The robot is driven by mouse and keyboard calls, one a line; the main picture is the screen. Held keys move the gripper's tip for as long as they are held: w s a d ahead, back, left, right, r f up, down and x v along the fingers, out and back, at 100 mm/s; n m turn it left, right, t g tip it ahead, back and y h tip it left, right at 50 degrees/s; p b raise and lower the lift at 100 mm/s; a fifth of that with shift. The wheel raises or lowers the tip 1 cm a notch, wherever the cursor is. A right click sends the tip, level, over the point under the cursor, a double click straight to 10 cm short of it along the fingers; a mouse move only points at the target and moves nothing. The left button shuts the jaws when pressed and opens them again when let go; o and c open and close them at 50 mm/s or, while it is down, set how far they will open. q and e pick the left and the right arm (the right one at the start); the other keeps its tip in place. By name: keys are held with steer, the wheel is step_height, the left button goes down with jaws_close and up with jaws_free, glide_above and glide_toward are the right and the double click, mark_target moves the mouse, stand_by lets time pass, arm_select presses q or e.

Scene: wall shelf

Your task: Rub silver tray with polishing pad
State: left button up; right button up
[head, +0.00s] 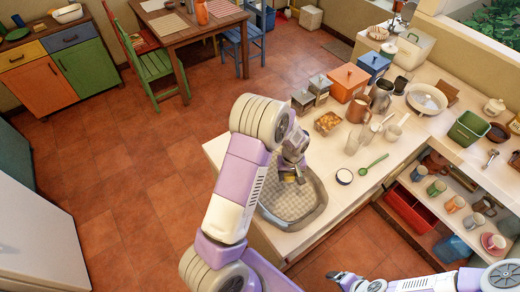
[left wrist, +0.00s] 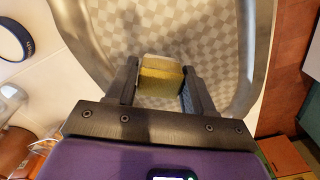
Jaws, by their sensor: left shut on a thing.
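The silver tray (head: 287,205) lies on the pale counter near its front corner. It has a raised rounded rim and a checkered floor, and it fills the upper part of the left wrist view (left wrist: 190,28). My left gripper (head: 292,177) is over the tray, pointing down, and is shut on the yellow-olive polishing pad (left wrist: 160,82). The pad sits between the two dark fingers, above or against the tray floor; I cannot tell if it touches. My right gripper (head: 346,280) is low at the bottom edge, off the counter, its jaws too small to judge.
A small round white jar (head: 344,176) with a dark rim and a green spoon (head: 374,164) lie right of the tray. Open shelves with cups (head: 436,188) are at right.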

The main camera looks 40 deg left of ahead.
arm_select(q)
steer(key=shift+r+p, duration=0.35)
steer(key=shift+r, duration=0.45)
